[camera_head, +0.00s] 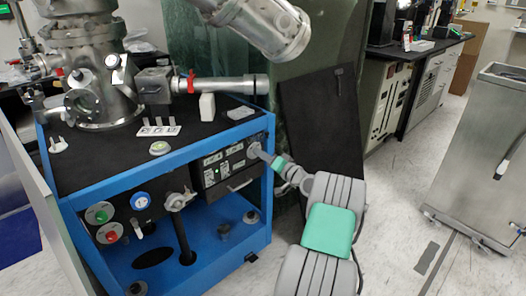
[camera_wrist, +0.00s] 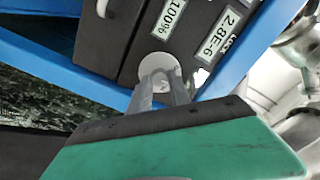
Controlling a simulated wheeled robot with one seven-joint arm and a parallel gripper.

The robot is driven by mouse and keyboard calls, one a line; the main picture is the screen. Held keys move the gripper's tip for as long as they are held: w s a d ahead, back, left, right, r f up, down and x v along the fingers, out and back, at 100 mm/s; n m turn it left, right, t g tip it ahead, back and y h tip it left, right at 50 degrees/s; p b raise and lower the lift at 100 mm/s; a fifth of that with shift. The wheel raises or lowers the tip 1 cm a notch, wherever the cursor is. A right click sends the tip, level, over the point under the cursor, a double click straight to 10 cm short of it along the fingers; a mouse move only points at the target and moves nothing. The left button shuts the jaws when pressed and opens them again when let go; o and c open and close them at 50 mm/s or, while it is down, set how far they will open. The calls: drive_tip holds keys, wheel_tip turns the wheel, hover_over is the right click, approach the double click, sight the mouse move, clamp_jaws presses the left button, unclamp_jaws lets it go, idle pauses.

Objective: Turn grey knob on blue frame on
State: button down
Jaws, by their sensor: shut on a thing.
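The blue frame (camera_head: 160,160) stands at the left with a black control panel (camera_head: 222,172) set in its front. The grey knob (camera_head: 253,149) is at the panel's right end. My gripper (camera_head: 261,154) reaches it from the right and is shut on it. In the wrist view the round, light grey knob (camera_wrist: 160,66) sits between the tips of my gripper's fingers (camera_wrist: 161,84). The fingers hide part of it, so I cannot tell its turn angle. Labels "100%" and "2.8E-6" show on the panel above it.
A green button (camera_head: 100,213), a red button (camera_head: 109,233) and a blue round dial (camera_head: 140,201) are on the frame's left front. Steel vacuum parts (camera_head: 95,70) stand on top. A metal cart (camera_head: 478,160) is at the right.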

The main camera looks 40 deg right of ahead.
drive_tip(key=m+p, duration=0.5)
drive_tip(key=m, duration=0.5)
drive_tip(key=shift+f, duration=0.1)
drive_tip(key=shift+m, duration=0.4)
drive_tip(key=c, duration=1.5)
unclamp_jaws()
drive_tip(key=shift+s+d, duration=0.1)
drive_tip(key=o, duration=0.3)
drive_tip(key=s+p, duration=0.1)
drive_tip(key=s, duration=0.6)
drive_tip(key=shift+s, duration=0.35)
